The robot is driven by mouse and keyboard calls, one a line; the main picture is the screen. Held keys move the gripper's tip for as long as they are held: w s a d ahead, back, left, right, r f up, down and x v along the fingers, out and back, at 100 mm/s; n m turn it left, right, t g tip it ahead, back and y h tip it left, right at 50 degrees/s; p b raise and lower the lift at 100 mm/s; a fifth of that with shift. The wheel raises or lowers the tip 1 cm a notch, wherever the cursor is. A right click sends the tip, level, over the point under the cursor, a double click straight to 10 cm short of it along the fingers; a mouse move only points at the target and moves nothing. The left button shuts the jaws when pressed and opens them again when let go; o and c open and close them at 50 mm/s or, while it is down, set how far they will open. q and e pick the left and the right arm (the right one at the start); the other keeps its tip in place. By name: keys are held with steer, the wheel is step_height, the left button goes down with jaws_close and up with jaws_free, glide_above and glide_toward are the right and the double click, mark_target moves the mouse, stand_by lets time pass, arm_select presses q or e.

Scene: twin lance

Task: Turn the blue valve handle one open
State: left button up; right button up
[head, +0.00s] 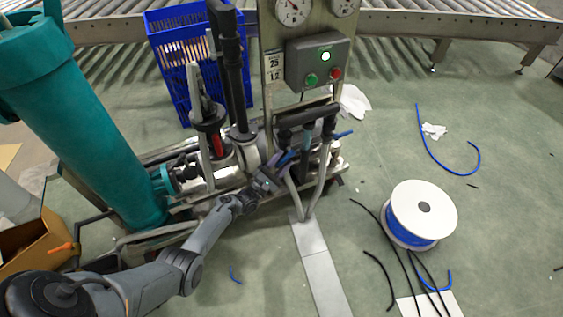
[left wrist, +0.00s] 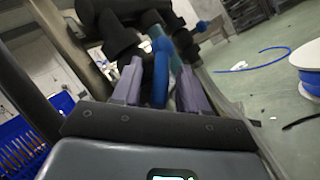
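A blue valve handle (head: 285,158) sits low on the pipework below the control panel, at the tip of my left gripper (head: 272,170). In the left wrist view the blue handle (left wrist: 160,78) stands between the two purple-grey fingers of the left gripper (left wrist: 159,88). The fingers are apart, with a narrow gap showing beside the handle, so no grip on it shows. A second blue handle (head: 343,134) sticks out to the right on the same pipework, and its blue end (left wrist: 202,26) shows in the wrist view. My right gripper is not in view.
Black insulated pipes (head: 305,117) cross just above the handle. A control box (head: 318,62) with lit buttons is above, and a large teal cylinder (head: 85,125) stands left. A blue crate (head: 165,60) is behind. A white cable spool (head: 424,206) lies on the floor at right.

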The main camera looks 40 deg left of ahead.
arm_select(q)
steer(key=shift+s+f+p, duration=0.15)
steer(key=shift+s+p, duration=0.15)
steer(key=shift+s, duration=0.2)
steer(key=p+v, duration=0.2)
steer(key=v, duration=0.7)
steer(key=shift+s+f+p, duration=0.2)
steer(key=shift+s+p, duration=0.15)
